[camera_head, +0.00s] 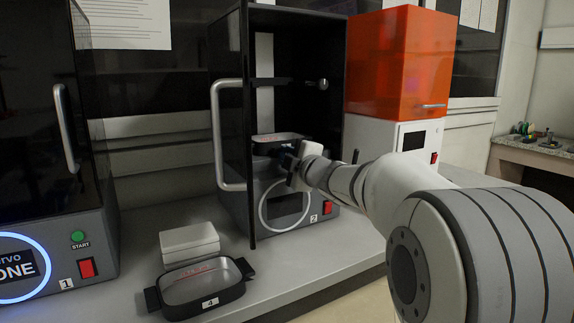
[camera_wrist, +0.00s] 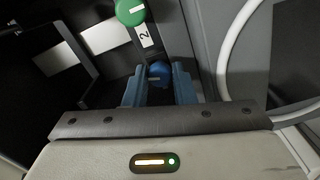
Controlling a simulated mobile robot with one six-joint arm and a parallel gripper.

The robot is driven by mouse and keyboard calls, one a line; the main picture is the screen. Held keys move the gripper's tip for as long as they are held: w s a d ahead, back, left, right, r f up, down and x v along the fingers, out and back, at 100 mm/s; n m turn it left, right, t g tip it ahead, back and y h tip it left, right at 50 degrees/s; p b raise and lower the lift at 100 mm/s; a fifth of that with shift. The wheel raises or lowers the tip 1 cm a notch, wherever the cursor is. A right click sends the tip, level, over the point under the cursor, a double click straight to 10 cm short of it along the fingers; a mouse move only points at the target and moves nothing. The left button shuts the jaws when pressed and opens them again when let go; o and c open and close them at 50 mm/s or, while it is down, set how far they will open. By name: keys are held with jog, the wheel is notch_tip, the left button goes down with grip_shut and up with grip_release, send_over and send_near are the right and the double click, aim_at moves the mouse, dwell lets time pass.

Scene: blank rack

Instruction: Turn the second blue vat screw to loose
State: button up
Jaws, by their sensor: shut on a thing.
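The blue vat screw (camera_wrist: 159,70) is a small round blue knob in the wrist view. My gripper (camera_wrist: 160,88) has its two blue-grey fingers on either side of it, shut on it. A white mark shows on the knob. In the head view my gripper (camera_head: 290,160) reaches into the open printer labelled 2 (camera_head: 230,190), beside the vat (camera_head: 278,138); the screw itself is hidden there. A green knob (camera_wrist: 130,12) and a label "2" (camera_wrist: 145,36) are just beyond the blue screw in the wrist view.
The open door of printer 2 with its white handle (camera_head: 216,135) stands left of my gripper. Printer 1 (camera_head: 85,210) is closed at the left. A vat labelled 4 (camera_head: 203,302) and a white box (camera_head: 190,242) are on the bench. An orange-topped machine (camera_head: 398,60) stands at the right.

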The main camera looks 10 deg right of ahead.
jog(key=shift+f+n+b, duration=0.15)
jog(key=shift+n+b, duration=0.15)
jog(key=shift+n, duration=0.4)
jog(key=o, duration=1)
jog(key=shift+s, duration=0.1)
jog(key=p+v, duration=0.1)
jog(key=v, duration=0.6)
jog(key=shift+s+d, duration=0.15)
jog(key=shift+s, duration=0.15)
